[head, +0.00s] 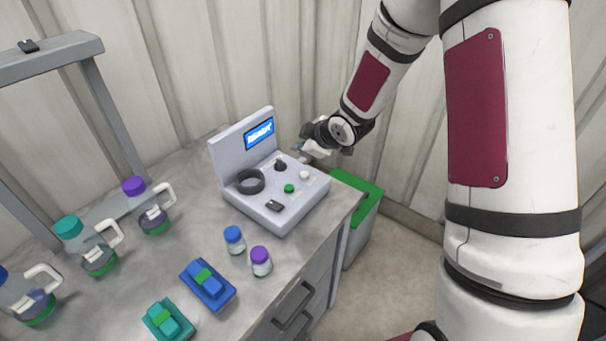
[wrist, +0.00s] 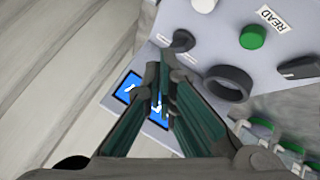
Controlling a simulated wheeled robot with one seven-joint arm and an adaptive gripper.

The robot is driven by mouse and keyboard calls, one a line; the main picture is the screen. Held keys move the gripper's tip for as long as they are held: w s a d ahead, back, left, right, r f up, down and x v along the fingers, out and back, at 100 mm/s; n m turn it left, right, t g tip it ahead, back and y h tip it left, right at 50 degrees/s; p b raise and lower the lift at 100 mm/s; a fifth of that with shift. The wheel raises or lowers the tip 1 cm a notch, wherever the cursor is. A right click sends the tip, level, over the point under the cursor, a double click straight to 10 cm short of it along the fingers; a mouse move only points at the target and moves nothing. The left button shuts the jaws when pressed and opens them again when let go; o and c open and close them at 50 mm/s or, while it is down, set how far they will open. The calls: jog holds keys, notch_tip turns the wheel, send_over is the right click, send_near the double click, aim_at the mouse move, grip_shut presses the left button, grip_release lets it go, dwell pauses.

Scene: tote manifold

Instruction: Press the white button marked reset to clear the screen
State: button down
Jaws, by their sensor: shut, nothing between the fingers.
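The grey device (head: 268,205) stands on the counter with a lit blue screen (head: 260,133) on its upright back panel. A white button (head: 304,175) sits on its top at the right, and it shows in the wrist view (wrist: 204,5) at the top edge. A green button (head: 289,188) is beside it; in the wrist view a label READ lies near the green button (wrist: 253,37). My gripper (head: 306,152) is shut and empty, just behind the device's right side. In the wrist view its fingertips (wrist: 163,75) overlap the screen. I cannot read a reset label.
The device also bears a dark ring (head: 250,181), a black knob (head: 280,165) and a black switch (head: 274,205). Jars (head: 235,240), jugs (head: 150,215) and blue and teal blocks (head: 208,285) stand on the counter (head: 190,170). A green-topped bin (head: 360,195) stands right.

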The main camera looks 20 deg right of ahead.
aim_at(303, 175)
jog(key=shift+f+b, duration=1.55)
jog(key=shift+f, duration=1.3)
jog(key=shift+f, duration=0.1)
jog(key=shift+f, duration=0.3)
jog(key=shift+f+b, duration=0.45)
jog(key=shift+b, duration=0.05)
jog(key=shift+r+p, duration=0.6)
jog(key=shift+r, duration=0.3)
jog(key=shift+r+p, duration=1.4)
jog(key=shift+r, duration=1.1)
